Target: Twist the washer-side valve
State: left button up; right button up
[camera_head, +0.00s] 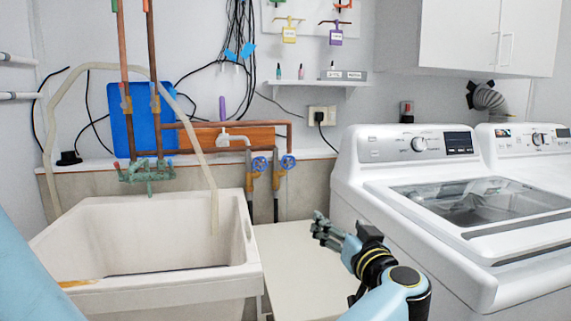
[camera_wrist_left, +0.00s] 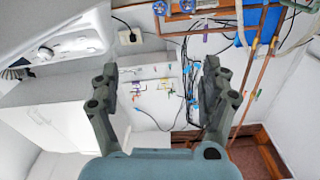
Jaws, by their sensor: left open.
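The washer-side valve (camera_head: 287,162) has a round blue handle on a pipe near the wall, left of the washer. A second blue valve (camera_head: 259,164) sits just left of it. In the left wrist view the washer-side valve (camera_wrist_left: 160,7) shows at the top edge, beside the other blue valve (camera_wrist_left: 187,6).
A white sink (camera_head: 150,290) stands left of my gripper. The white washer (camera_head: 345,185) stands close on the right. Copper pipes (camera_head: 157,100) and black cables (camera_head: 240,40) run along the wall. A white surface (camera_head: 295,262) lies between sink and washer.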

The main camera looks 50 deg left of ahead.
aim_at(288, 162)
jog(key=i+j, duration=0.1)
jog(key=j, duration=0.25)
jog(key=i+j, duration=0.15)
jog(key=j, duration=0.15)
jog(key=i+j, duration=0.1)
jog(key=j, duration=0.25)
jog(key=i+j, duration=0.1)
jog(key=j, duration=0.25)
jog(key=i+j, duration=0.15)
jog(key=j, duration=0.2)
